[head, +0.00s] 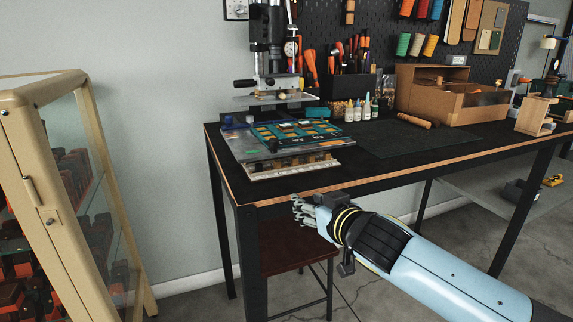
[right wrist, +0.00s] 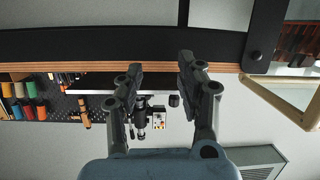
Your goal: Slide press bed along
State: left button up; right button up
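The stamping press (head: 268,45) stands at the back left of the black workbench, with a flat metal plate (head: 262,99) low on its column. In front of it lies a grey slab (head: 245,147) carrying a green piece with tan blocks; I cannot tell which part is the sliding bed. My right gripper (head: 303,210) is in front of and below the bench's front edge, apart from the press. In the right wrist view it (right wrist: 160,75) is open and empty, and the press (right wrist: 141,122) shows beyond the fingers. My left gripper is out of view.
The bench's wooden front edge (head: 375,180) lies between my right gripper and the press. Small bottles (head: 357,109) and a cardboard-coloured box (head: 450,98) stand at the back. A cream glass cabinet (head: 70,110) stands left, a stool (head: 290,250) below.

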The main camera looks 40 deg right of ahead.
aim_at(276, 145)
jog(key=w+a+r+t+y, duration=0.1)
jog(key=w+r+t, duration=0.25)
jog(key=r, duration=0.65)
jog(key=shift+n, duration=0.3)
jog(key=w, duration=0.2)
jog(key=w+p, duration=0.1)
jog(key=w, duration=0.1)
jog(key=w+p, duration=0.1)
jog(key=w, duration=0.1)
jog(key=shift+d+f, duration=0.1)
jog(key=shift+f, duration=0.15)
jog(key=shift+w+d, duration=0.1)
jog(key=shift+w, duration=0.7)
jog(key=shift+w+f, duration=0.1)
grip_shut()
